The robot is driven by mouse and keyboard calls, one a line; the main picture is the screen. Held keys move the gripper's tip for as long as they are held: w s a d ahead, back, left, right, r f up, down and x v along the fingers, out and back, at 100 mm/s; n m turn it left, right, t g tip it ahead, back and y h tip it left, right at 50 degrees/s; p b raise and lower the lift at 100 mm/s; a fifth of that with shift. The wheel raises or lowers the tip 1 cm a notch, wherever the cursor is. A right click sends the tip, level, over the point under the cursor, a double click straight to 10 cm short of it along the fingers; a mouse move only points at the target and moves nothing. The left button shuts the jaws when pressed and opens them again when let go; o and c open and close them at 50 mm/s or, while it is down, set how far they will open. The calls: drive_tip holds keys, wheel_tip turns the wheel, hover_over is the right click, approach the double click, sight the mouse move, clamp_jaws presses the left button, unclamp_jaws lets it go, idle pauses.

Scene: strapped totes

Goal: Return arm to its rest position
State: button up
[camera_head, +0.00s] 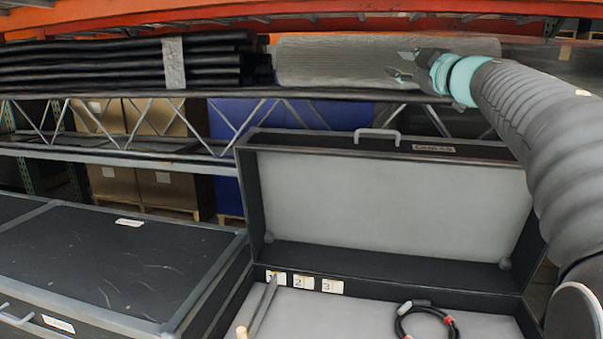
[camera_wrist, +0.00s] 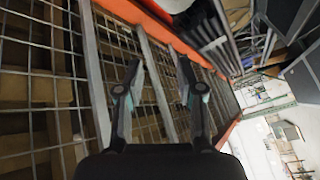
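My gripper (camera_head: 397,63) is raised at the upper right of the head view, in front of a grey wrapped roll on the shelf. In the wrist view my gripper (camera_wrist: 160,65) shows two fingers spread apart with nothing between them, so it is open and empty. My arm reaches up along the right side of the head view. Below stands an open black case (camera_head: 395,275) with a grey-lined lid. A coiled black cable with red parts (camera_head: 428,308) and a thin tool (camera_head: 262,308) lie inside it.
A closed black case (camera_head: 110,262) stands at the left. Behind are a metal shelf beam (camera_head: 110,155), dark tubes bound by a grey strap (camera_head: 130,62), and the grey roll (camera_head: 335,62). In the wrist view, a wire-mesh rack (camera_wrist: 45,75) lies beyond my fingers.

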drive_tip(key=s+d+f+m+g+h, duration=0.35)
drive_tip(key=s+f+m+h, duration=0.75)
drive_tip(key=s+f+m, duration=0.45)
drive_tip(key=s+a+f+g+y, duration=0.2)
drive_tip(key=s+a+f+g, duration=0.2)
drive_tip(key=s+f, duration=0.6)
drive_tip(key=s+a+f+g+y, duration=0.2)
drive_tip(key=s+a+f+g, duration=0.3)
drive_tip(key=s+f, duration=0.6)
wheel_tip(320, 180, down, 6)
drive_tip(key=shift+s+a+n, duration=0.15)
drive_tip(key=shift+n, duration=0.2)
